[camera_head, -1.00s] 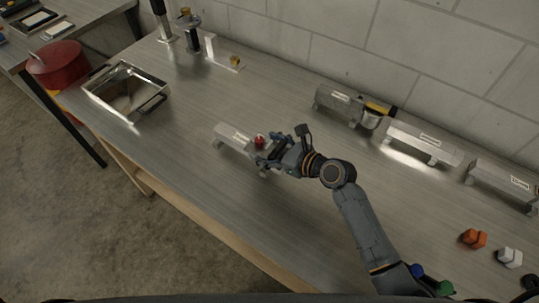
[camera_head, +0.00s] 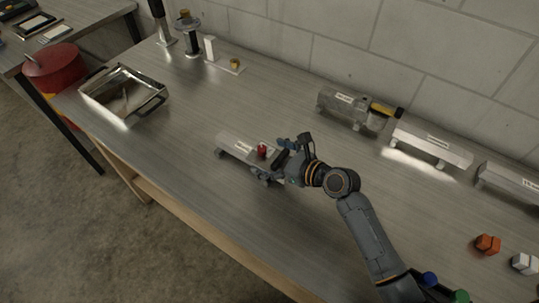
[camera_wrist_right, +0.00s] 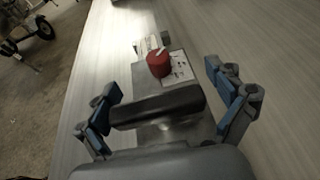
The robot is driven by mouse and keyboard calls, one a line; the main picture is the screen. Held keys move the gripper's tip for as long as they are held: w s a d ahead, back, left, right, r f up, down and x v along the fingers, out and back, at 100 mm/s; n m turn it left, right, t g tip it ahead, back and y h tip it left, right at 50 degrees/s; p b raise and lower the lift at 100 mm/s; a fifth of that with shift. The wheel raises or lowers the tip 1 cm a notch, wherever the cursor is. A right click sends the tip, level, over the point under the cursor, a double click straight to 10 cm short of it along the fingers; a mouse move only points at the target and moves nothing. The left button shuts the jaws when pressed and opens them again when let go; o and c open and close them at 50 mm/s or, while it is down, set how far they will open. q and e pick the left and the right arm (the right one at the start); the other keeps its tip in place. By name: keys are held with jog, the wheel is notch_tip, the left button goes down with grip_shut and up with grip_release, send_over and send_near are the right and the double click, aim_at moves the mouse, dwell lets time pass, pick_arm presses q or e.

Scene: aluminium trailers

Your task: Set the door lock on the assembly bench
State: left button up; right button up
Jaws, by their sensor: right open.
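The door lock, a long grey metal housing (camera_head: 236,145) with a white label and a red knob (camera_head: 262,150), sits on the assembly bench (camera_head: 190,175) near its middle. My right gripper (camera_head: 276,163) is open at the right end of the housing, beside the knob. In the right wrist view, the red knob (camera_wrist_right: 158,64) has a pale pointer mark and sits on a marked plate. A dark bar (camera_wrist_right: 158,107) lies across the housing, between my spread blue-padded fingers, nearer to me than the knob. I cannot tell whether the fingers touch it. My left gripper is out of view.
Similar grey housings (camera_head: 432,146) stand along the wall, one with a yellow-and-black tool (camera_head: 384,111) beside it. A metal tray (camera_head: 97,98) is at the left. Orange (camera_head: 487,244) and white (camera_head: 525,263) blocks lie at the right. The bench front is clear.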

jog(key=shift+r, duration=0.15)
jog(key=v, duration=1.2)
jog(key=shift+b, duration=0.3)
jog(key=shift+s, duration=0.1)
